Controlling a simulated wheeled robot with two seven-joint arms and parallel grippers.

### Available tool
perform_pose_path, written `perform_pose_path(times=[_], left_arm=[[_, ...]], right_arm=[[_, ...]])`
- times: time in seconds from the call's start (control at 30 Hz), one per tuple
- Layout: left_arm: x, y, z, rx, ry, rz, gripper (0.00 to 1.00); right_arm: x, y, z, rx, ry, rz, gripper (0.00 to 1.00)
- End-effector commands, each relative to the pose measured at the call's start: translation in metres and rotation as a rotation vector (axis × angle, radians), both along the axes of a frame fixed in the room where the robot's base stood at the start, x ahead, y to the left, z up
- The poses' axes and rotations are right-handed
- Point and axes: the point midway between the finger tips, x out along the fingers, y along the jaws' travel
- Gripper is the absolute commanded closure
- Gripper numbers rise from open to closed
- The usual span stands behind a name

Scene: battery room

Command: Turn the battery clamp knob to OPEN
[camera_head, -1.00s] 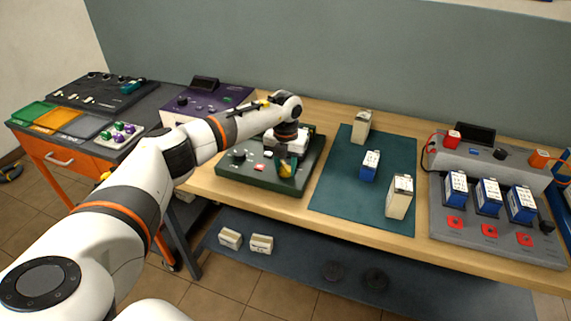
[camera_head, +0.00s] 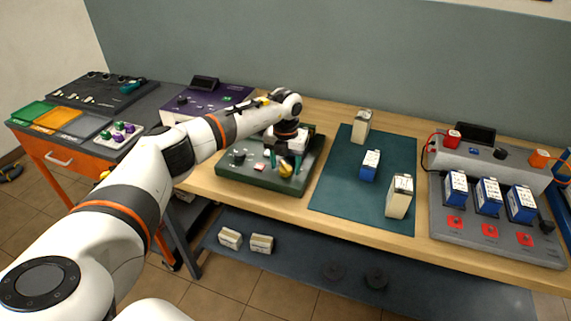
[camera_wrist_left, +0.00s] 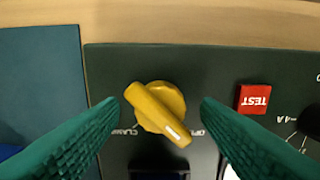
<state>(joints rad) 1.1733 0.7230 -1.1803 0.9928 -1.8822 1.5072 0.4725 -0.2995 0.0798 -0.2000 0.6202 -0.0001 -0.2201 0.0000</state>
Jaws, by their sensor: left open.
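The yellow clamp knob (camera_head: 286,170) sits on the dark green panel (camera_head: 235,173) on the bench. In the left wrist view the knob (camera_wrist_left: 157,108) has a bar handle lying diagonally, from upper left to lower right. A white mark on its lower-right end points toward the partly hidden OPEN label (camera_wrist_left: 195,133). The CLAMP label (camera_wrist_left: 126,132) is at the left. My left gripper (camera_head: 285,163) is open above the knob, its teal fingers on either side. In the wrist view the fingers of this gripper (camera_wrist_left: 158,106) are clear of the knob. My right gripper is out of view.
A red TEST button (camera_wrist_left: 254,99) lies beside the right finger. A teal mat (camera_head: 335,190) with a blue battery (camera_head: 370,165) and two cream batteries is right of the panel. A purple device (camera_head: 205,100) stands behind my arm. A grey charger (camera_head: 480,160) is at the far right.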

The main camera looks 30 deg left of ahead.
Motion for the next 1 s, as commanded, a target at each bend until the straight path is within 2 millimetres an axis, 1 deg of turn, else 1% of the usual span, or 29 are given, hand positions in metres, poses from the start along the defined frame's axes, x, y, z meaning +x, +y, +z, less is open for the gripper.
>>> perform_pose_path(times=[0.17, 0.4, 0.53, 0.7, 1.0], left_arm=[[0.001, 0.0, 0.027, -0.002, -0.006, -0.001, 0.42], [0.001, 0.001, 0.079, 0.0, -0.005, 0.002, 0.42], [0.001, 0.0, 0.1, -0.001, -0.005, 0.002, 0.42], [0.0, 0.001, 0.114, 0.0, -0.002, 0.002, 0.42], [0.0, 0.001, 0.116, 0.0, -0.001, 0.002, 0.42]], right_arm=[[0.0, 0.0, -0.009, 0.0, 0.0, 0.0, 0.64], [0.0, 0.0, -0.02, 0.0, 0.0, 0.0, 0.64], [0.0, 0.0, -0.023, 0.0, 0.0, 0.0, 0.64], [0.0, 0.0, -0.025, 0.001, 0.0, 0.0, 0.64], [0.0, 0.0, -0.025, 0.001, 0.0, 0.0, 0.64]])
